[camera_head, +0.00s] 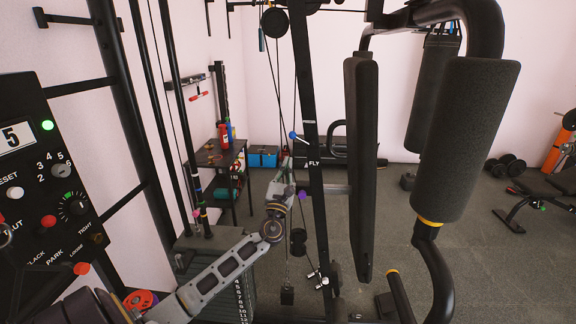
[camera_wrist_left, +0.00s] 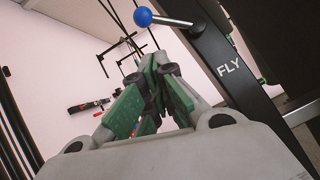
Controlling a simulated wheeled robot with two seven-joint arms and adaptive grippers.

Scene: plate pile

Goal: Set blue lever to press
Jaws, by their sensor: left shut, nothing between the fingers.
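The blue lever (camera_head: 293,135) is a short silver rod with a blue ball knob, mounted on a dark upright post. In the left wrist view its blue knob (camera_wrist_left: 143,17) is at the top, with the rod running right to the post. The post (camera_wrist_left: 225,62) carries the white word FLY; no PRESS label is readable. My left gripper (camera_head: 290,168) is just below the lever in the head view, apart from the knob. Its green-padded fingers (camera_wrist_left: 156,62) are shut and empty, below the knob in the wrist view. My right gripper is out of view.
A control panel (camera_head: 42,170) with knobs and a display reading 5 is at the left. A weight stack (camera_head: 240,290) is below my left arm. Large black pads (camera_head: 465,140) stand right of the post.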

